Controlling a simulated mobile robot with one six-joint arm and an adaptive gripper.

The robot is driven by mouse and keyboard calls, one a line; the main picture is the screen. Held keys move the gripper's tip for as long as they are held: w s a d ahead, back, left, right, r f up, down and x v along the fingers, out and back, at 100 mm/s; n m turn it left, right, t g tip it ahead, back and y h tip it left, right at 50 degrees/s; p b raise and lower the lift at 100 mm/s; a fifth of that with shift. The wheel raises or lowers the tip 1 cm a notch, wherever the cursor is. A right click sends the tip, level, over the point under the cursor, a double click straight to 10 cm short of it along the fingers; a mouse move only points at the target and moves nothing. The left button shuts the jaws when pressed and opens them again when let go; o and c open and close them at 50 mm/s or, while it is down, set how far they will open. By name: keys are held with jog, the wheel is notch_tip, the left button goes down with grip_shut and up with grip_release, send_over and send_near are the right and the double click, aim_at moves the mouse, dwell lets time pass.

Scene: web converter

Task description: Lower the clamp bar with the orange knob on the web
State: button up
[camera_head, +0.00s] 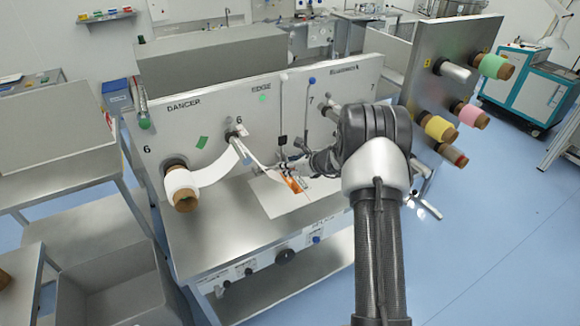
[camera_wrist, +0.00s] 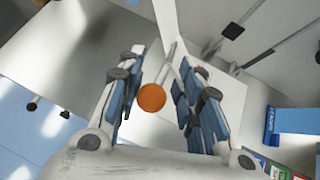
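The orange knob (camera_wrist: 152,97) shows in the wrist view as a round ball at the end of a thin grey bar (camera_wrist: 170,62). My gripper (camera_wrist: 161,66) is open, with blue-padded fingers on both sides of the knob. A gap shows on each side, and I cannot tell its depth between the fingers. In the head view my gripper (camera_head: 296,158) is over the bench, small and partly hidden by my arm. The white web (camera_head: 215,170) runs from a roll (camera_head: 181,185) at left over a roller. An orange patch (camera_head: 293,184) lies near a white sheet on the bench.
An upright grey panel (camera_head: 205,110) stands behind the bench top (camera_head: 215,235). At right, another panel (camera_head: 425,75) carries green, pink and yellow rolls (camera_head: 440,128). A grey bin (camera_head: 120,290) stands at lower left. The bench's left part is clear.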

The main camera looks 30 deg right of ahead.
jog(key=shift+o, duration=1.1)
jog(key=shift+f, duration=0.15)
jog(key=v, duration=1.2)
